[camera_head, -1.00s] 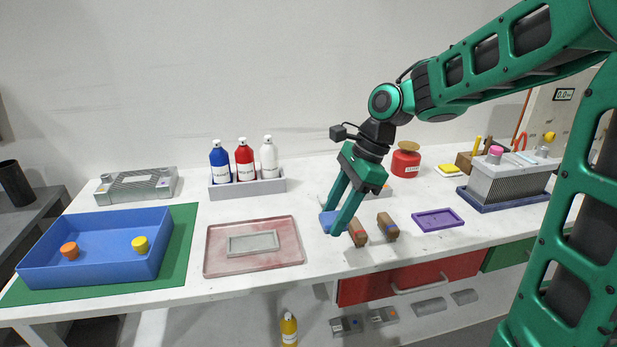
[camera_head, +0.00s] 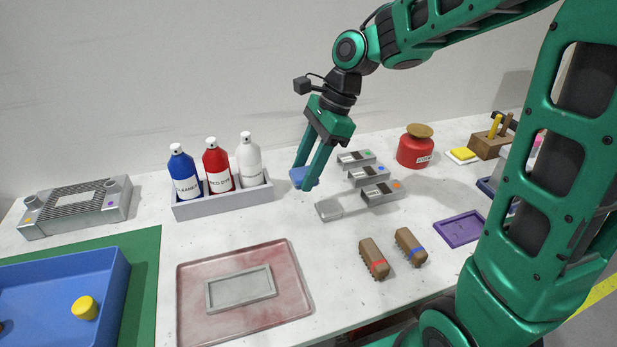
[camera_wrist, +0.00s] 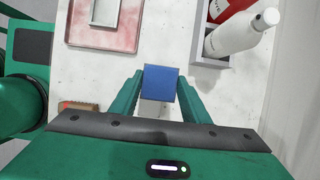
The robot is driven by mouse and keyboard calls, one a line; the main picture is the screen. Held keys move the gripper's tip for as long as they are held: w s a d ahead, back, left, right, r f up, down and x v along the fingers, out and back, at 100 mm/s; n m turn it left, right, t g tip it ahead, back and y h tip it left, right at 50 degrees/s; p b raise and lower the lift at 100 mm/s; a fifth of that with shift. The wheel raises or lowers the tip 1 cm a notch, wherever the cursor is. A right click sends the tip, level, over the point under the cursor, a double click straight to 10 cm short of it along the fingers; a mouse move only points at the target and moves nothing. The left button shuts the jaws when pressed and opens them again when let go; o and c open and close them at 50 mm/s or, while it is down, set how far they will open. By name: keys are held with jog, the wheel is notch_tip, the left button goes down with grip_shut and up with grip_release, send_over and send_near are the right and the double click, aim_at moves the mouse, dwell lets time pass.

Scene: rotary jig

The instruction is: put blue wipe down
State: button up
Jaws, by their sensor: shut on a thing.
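The blue wipe (camera_head: 303,178) is a small blue block held between the fingertips of my gripper (camera_head: 302,179). In the head view it is just left of the small grey trays, with the finger in front hiding part of it. In the wrist view the blue wipe (camera_wrist: 160,83) sits squarely between the two green fingers of my gripper (camera_wrist: 160,88), over white tabletop. It looks raised above the table, though the exact height is hard to tell.
A grey caddy (camera_head: 225,202) with blue, red and white bottles stands to the left. Several small grey trays (camera_head: 330,207) with coloured dots are to the right. A pinkish tray (camera_head: 190,300), two brown brushes (camera_head: 373,258) and a purple tray (camera_head: 470,236) lie nearer.

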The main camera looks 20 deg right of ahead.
jog(key=shift+w+d+f, duration=0.1)
jog(key=shift+w+f, duration=0.05)
jog(key=shift+w, duration=0.25)
jog(key=w+d+f, duration=0.2)
jog(key=w, duration=0.1)
jog(key=w+d+f, duration=0.2)
jog(key=w, duration=0.1)
jog(key=w+d+f, duration=0.2)
jog(key=w, duration=0.1)
jog(key=shift+w+f, duration=0.25)
jog(key=shift+f, duration=0.1)
notch_tip(320, 180, down, 4)
jog(key=shift+f, duration=0.1)
jog(key=shift+s+f, duration=0.1)
